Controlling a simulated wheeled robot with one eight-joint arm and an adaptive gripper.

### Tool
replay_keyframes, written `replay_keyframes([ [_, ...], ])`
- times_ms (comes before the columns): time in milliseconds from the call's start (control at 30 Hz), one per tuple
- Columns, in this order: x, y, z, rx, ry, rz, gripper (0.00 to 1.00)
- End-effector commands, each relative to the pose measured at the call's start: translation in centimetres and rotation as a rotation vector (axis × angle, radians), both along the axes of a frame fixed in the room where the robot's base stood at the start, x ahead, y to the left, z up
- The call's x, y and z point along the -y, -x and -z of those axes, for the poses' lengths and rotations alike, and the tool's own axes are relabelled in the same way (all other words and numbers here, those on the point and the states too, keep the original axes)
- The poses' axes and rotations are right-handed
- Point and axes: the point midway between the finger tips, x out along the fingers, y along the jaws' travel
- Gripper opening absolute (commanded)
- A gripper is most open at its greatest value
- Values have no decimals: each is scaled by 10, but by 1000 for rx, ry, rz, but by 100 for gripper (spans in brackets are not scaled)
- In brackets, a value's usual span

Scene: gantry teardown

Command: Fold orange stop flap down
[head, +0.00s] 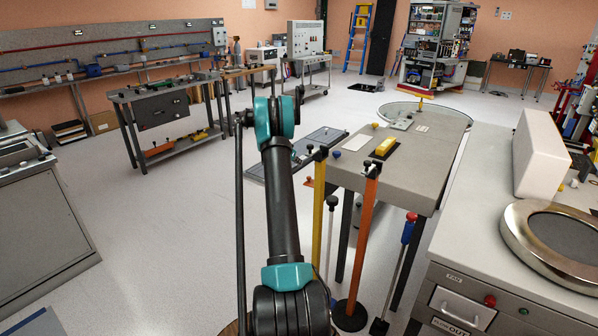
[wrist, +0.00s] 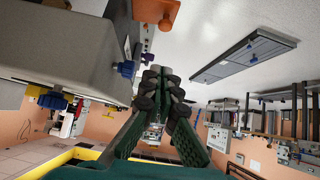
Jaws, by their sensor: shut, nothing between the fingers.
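In the head view a small orange piece (head: 310,182) shows low beside the table's left edge, partly hidden behind a post. I cannot tell its hinge or exact tilt. My gripper (wrist: 164,78) is shut and empty in the wrist view, apart from the orange piece and near the table's side. In the head view my arm hides the gripper.
A dark floor panel (wrist: 245,55) lies beyond. Open floor lies left.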

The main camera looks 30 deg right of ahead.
Motion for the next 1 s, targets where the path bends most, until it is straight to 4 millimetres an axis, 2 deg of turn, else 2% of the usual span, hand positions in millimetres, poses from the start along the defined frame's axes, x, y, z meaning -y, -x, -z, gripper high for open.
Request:
replay_keyframes([
  [567,66,-24,65,-1,-1,-1,0],
  [800,68,-24,95,0,-1,-1,0],
  [1000,68,-23,105,0,-1,-1,0],
])
